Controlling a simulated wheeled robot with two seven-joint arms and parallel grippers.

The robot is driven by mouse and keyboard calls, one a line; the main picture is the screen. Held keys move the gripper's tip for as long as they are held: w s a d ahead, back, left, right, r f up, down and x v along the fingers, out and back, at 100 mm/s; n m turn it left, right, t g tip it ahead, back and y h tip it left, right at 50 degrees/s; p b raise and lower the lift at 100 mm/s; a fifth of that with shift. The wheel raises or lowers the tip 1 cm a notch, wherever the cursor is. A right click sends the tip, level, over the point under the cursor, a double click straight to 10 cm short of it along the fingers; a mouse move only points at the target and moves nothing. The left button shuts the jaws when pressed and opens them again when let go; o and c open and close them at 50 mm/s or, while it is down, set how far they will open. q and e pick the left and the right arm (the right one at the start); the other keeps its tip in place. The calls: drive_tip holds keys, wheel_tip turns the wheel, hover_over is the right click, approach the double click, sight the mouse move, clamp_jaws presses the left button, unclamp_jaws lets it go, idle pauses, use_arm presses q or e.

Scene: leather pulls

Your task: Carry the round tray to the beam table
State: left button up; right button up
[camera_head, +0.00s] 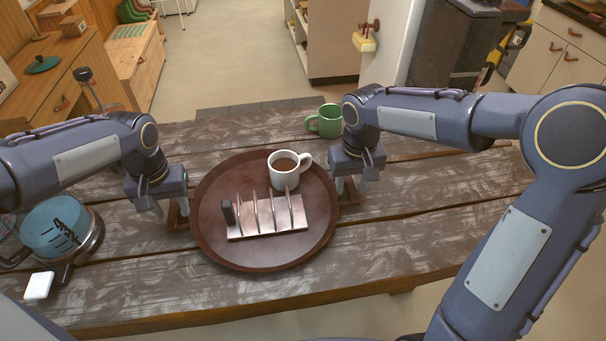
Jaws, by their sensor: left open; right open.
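The round tray (268,257) is dark brown and lies flat on a worn wooden table (420,235). It holds a white mug (283,178) of brown drink and a metal rack (268,228) with upright dividers and one dark piece at its left end. A handle shows at each side of the tray. My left gripper (170,212) is open at the left handle (183,214). My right gripper (350,188) is open at the right handle (349,193). I cannot tell whether the fingers touch the handles. I cannot tell which table is the beam table.
A green mug (326,121) stands behind the tray, close to my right gripper. The table's right part is clear. Open floor (235,60) lies beyond.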

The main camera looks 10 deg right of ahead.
use_arm(q)
wheel_tip(320, 180, up, 8)
drive_tip(key=shift+f, duration=0.1)
use_arm(e)
drive_tip(key=shift+r, duration=0.1)
wheel_tip(320, 180, up, 12)
idle(0.5)
idle(0.3)
use_arm(q)
drive_tip(key=shift+s+a, duration=0.1)
drive_tip(key=s+f+n+t+h, duration=0.1)
drive_tip(key=s+t, duration=0.4)
drive_tip(key=s, duration=1.6)
drive_tip(key=f+h, duration=0.1)
drive_tip(key=h, duration=0.1)
drive_tip(key=shift+a+n+t+h, duration=0.35)
drive_tip(key=shift+n+t+h, duration=0.05)
use_arm(e)
drive_tip(key=s+f+t+y, duration=0.2)
drive_tip(key=s+f, duration=0.1)
drive_tip(key=s, duration=0.7)
drive_tip(key=s+f+m+t+y, duration=0.1)
drive_tip(key=s+f+t, duration=0.2)
drive_tip(key=s, duration=0.8)
drive_tip(key=shift+d+m+t+y, duration=0.3)
drive_tip(key=shift+d+y, duration=0.1)
